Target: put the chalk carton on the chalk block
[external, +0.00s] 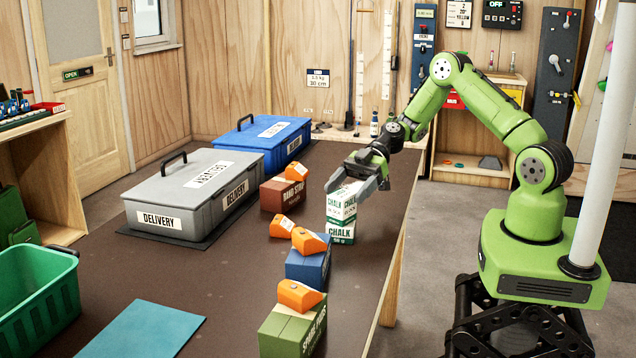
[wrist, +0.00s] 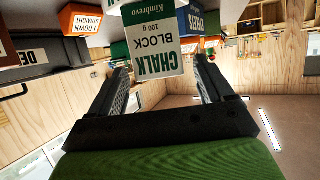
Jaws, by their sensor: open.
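White-and-green chalk boxes stand stacked near the table's right edge in the external view. The lower box (external: 341,233) reads CHALK. The upper part (external: 342,203) also carries CHALK lettering and rests on it, roughly in line. In the wrist view, which is upside down, a box labelled CHALK BLOCK 100 g (wrist: 154,52) is just beyond my fingers. I cannot tell clearly which box is the carton. My gripper (external: 366,178) is open, its fingers beside and just above the top of the stack. The wrist view shows the fingers (wrist: 160,85) spread apart with nothing clamped.
Orange wedge-shaped pieces sit on a green box (external: 290,332), a blue box (external: 309,265) and a brown box (external: 283,194) left of the stack. A grey delivery case (external: 190,190) and a blue case (external: 268,137) lie behind. A teal mat (external: 145,330) lies in front.

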